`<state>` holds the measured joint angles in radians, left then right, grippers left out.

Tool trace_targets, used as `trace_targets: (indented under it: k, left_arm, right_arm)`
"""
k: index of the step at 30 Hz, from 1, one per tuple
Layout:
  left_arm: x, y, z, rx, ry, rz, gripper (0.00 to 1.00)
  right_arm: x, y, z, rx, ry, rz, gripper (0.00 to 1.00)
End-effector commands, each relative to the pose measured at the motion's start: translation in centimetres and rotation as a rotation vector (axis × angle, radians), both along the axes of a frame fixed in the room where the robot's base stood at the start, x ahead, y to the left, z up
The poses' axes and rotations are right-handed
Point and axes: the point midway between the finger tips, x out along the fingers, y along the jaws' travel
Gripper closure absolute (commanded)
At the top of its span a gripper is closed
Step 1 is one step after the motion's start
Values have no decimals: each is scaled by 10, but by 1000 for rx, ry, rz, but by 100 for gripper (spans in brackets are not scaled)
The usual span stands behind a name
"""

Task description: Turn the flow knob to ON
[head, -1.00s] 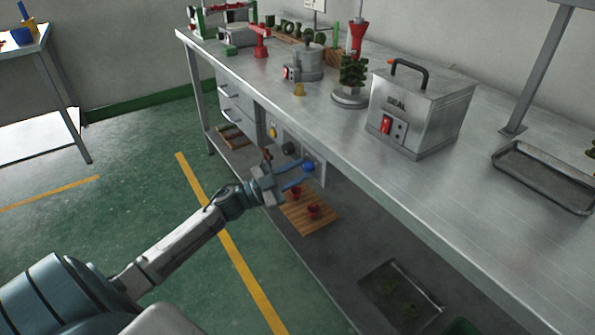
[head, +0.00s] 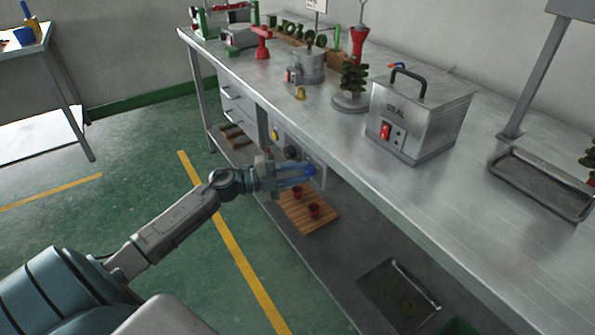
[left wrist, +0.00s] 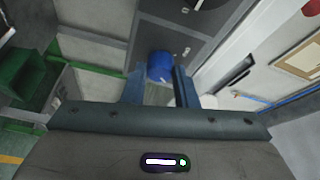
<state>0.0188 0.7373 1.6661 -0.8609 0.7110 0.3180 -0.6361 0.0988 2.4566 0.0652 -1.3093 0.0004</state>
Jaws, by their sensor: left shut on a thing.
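The blue knob (head: 311,170) sits on a grey control panel (head: 320,183) under the front edge of the steel bench. In the left wrist view the blue knob (left wrist: 160,67) is between my two fingertips. My left gripper (head: 303,172) is shut on the blue knob, reaching it from the left. The fingers partly cover the knob, and no ON mark or pointer can be read. A black knob (head: 291,153) and a yellow knob (head: 275,134) are on the same panel, farther left. My right gripper is not in view.
The steel bench top (head: 440,190) overhangs the panel. A wooden board (head: 318,222) with red cups lies on the lower shelf beneath my gripper. A metal box marked SEAL (head: 420,115) stands on the bench. The green floor left of the bench is clear.

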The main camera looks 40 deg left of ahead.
Motion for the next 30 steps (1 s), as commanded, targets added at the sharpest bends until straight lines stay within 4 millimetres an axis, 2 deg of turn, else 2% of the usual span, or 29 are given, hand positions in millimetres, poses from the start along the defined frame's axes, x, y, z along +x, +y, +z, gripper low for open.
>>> trace_targets:
  k: [20,21,23,30]
  left_arm:
    - [-1,-1,-2,54,-20,-2,97]
    - [-1,-1,-1,54,-20,-2,66]
    - [-1,0,-1,54,-20,-2,55]
    - [0,0,0,52,-21,-1,52]
  right_arm:
    - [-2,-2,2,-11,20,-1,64]
    - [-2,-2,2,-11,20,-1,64]
    - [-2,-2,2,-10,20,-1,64]
    - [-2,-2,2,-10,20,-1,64]
